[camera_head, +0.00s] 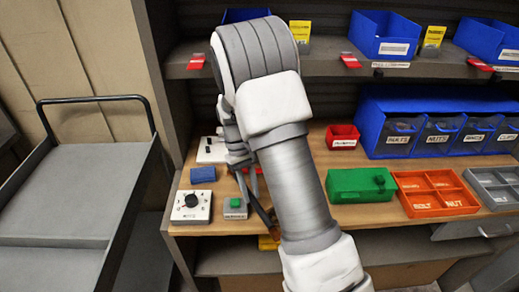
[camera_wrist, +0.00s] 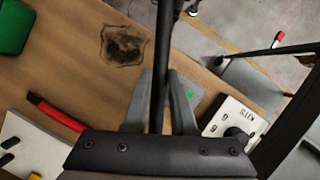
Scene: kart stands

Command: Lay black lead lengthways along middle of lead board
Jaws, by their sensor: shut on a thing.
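My gripper (camera_wrist: 160,105) is shut on the black lead (camera_wrist: 163,45), a thin dark rod that runs from between the fingers to the top edge of the wrist view. In the head view a dark rod (camera_head: 259,210) slants down beside my arm over the workbench. A white board with black pieces (camera_head: 211,150) lies at the back left of the bench; it looks like the lead board, though no label is legible. Part of it shows at the lower left of the wrist view (camera_wrist: 35,145), apart from the held lead. My arm hides some of the bench.
A red lead (camera_wrist: 57,114) lies near the white board. A white knob box (camera_head: 191,207), a grey box with green button (camera_head: 235,209) and a blue block (camera_head: 203,174) stand at the left. A green case (camera_head: 358,186) is right of my arm. Bare wood surrounds a dark stain (camera_wrist: 123,45).

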